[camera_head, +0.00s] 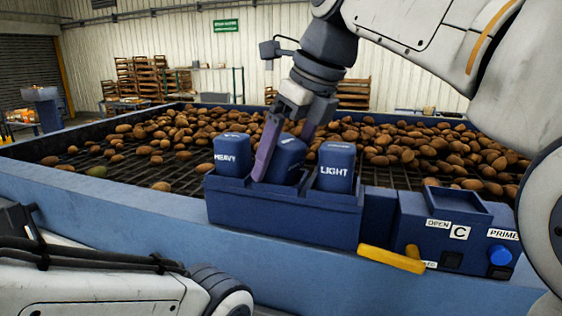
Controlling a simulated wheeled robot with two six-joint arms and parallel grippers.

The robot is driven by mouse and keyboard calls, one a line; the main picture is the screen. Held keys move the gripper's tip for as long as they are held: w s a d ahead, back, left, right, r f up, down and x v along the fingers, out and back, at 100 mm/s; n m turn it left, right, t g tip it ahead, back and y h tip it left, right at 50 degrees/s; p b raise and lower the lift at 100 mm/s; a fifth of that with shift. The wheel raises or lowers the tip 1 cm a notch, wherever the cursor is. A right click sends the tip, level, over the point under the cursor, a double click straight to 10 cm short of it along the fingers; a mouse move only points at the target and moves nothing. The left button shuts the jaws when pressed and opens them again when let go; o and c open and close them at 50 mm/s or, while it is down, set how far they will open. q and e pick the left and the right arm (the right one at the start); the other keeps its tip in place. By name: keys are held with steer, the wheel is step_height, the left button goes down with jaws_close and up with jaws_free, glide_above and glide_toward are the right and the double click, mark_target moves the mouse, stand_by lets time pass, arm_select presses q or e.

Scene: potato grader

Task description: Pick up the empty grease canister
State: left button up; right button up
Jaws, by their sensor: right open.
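Three blue canisters stand in a blue rack (283,215) on the near rim of the grader. The left canister (232,158) reads HEAVY and the right canister (336,168) reads LIGHT. The middle canister (288,158) is leaning, and its label is too small to read. My right gripper (284,152) comes down from above and is open around the middle canister, one finger on its left side and the other behind its upper right. I cannot tell whether the fingers touch it. No canister shows whether it is empty. My left gripper is not in view.
Right of the rack is a blue control box (455,228) marked OPEN, C and PRIME, with a blue knob (499,255). A yellow handle (392,258) sticks out at its lower left. Potatoes (400,140) cover the grader's grid (125,172) behind.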

jaws_close()
